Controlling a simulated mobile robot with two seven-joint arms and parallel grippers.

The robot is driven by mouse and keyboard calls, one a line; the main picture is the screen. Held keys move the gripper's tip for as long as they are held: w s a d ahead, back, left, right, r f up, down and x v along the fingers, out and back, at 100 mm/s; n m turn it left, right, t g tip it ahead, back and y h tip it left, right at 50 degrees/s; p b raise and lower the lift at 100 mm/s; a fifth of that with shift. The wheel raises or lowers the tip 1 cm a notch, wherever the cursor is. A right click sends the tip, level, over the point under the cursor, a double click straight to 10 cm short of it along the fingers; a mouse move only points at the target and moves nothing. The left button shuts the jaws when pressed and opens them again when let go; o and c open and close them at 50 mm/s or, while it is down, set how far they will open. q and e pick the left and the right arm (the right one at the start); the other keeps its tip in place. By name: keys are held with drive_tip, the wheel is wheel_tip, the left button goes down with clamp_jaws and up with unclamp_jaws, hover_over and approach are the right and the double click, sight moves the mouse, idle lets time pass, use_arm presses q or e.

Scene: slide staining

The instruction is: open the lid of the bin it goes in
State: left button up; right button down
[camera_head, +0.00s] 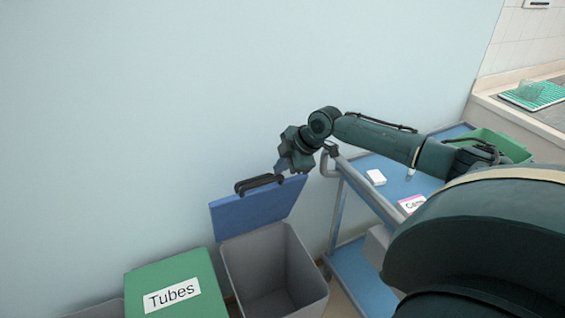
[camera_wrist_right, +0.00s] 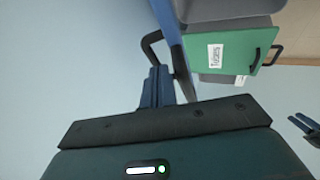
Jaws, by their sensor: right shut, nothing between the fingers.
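The grey bin (camera_head: 235,270) stands with its blue lid (camera_head: 245,212) swung up and leaning back towards the wall, so its inside shows. The lid has a dark handle (camera_head: 260,184) near its raised top edge. My right gripper (camera_head: 281,166) is just above that top edge, shut and empty. In the right wrist view, my shut fingers (camera_wrist_right: 157,72) are close to the lid's edge (camera_wrist_right: 170,30) and handle (camera_wrist_right: 150,45); I cannot tell whether they touch. A dark blue finger-like part (camera_wrist_right: 305,124) at the right edge may be my left gripper; its opening is unclear.
A bin with a green lid (camera_head: 205,268) labelled "Tubes" stands closed to the left. A blue trolley (camera_head: 355,195) is at the right with a white item (camera_head: 376,177), a label card and a green tray (camera_head: 505,145). The wall is close behind the bins.

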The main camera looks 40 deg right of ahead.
use_arm(q)
drive_tip(key=shift+s+a+f, duration=0.1)
drive_tip(key=shift+a+f, duration=0.05)
drive_tip(key=shift+a, duration=0.05)
use_arm(e)
drive_tip(key=x, duration=0.6)
